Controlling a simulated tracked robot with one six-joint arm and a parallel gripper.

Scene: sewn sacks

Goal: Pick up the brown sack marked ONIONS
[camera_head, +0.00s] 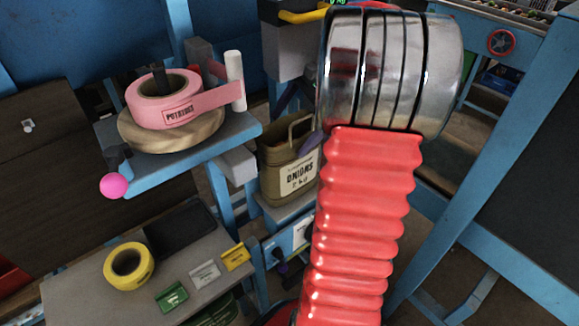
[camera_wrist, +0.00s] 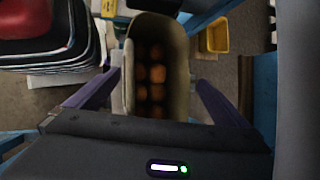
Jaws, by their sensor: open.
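The brown sack (camera_head: 288,165) with a pale label reading ONIONS 2 kg stands upright on a grey-topped blue stand in the head view, its right side hidden by my arm. In the wrist view the open-topped sack (camera_wrist: 181,62) shows round brown onions inside. My gripper (camera_wrist: 158,80) is open, with one purple finger to each side of the sack in that view. Small gaps show between fingers and sack; the fingers' depth against the sack is unclear. The sack's near end is hidden by the gripper body. In the head view my red arm and metal wrist hide most of the gripper.
A pink POTATOES tape roll (camera_head: 165,98) sits on a blue bracket left of the sack. A grey table (camera_head: 85,290) below holds yellow tape (camera_head: 128,266) and small tags. A blue frame post (camera_head: 480,130) stands right. A yellow bin (camera_wrist: 216,36) lies beyond the right finger.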

